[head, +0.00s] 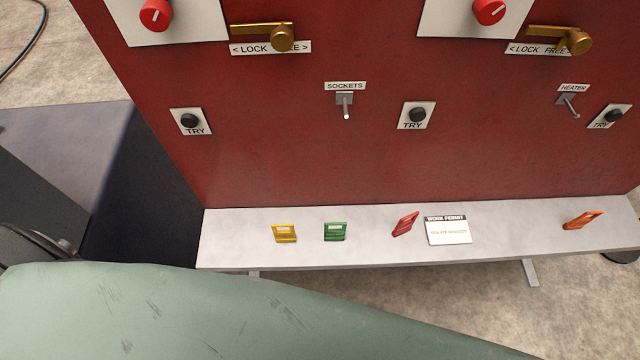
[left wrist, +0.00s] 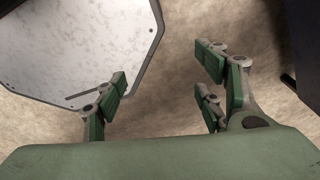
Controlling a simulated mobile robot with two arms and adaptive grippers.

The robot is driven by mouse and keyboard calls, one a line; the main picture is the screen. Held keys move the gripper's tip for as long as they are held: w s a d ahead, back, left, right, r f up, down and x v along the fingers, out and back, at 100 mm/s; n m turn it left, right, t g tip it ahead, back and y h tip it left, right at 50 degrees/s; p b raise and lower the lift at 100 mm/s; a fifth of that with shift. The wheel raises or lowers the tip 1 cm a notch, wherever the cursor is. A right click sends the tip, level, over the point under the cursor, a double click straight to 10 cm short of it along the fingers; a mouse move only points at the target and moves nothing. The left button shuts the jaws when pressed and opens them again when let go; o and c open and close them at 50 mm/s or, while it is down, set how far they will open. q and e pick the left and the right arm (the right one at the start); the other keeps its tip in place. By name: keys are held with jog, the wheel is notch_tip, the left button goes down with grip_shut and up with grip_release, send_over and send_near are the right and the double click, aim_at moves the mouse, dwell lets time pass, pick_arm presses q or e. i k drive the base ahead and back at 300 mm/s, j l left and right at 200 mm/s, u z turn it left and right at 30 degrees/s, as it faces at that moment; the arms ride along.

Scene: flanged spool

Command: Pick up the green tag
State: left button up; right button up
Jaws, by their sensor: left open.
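The green tag (head: 335,231) lies on the pale shelf (head: 225,250) below the red panel, between the yellow tag (head: 284,233) and the red tag (head: 405,224). Nothing covers it in the head view. My left gripper (left wrist: 163,82) shows in the left wrist view with its green-padded fingers spread, open and empty over a bare speckled floor. No tag shows in the left wrist view. I cannot make out either gripper's fingers in the head view. My right gripper is not in view.
A work permit card (head: 447,231) and an orange tag (head: 583,220) are also on the shelf. The red panel (head: 290,160) rises behind it, with a sockets switch (head: 345,103) sticking out above the green tag. The shelf is bare around the green tag.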

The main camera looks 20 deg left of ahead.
aim_at(336, 234)
jog(key=k+j+u, duration=0.4)
jog(key=k, duration=0.25)
jog(key=k+j+u, duration=0.2)
jog(key=k, duration=0.5)
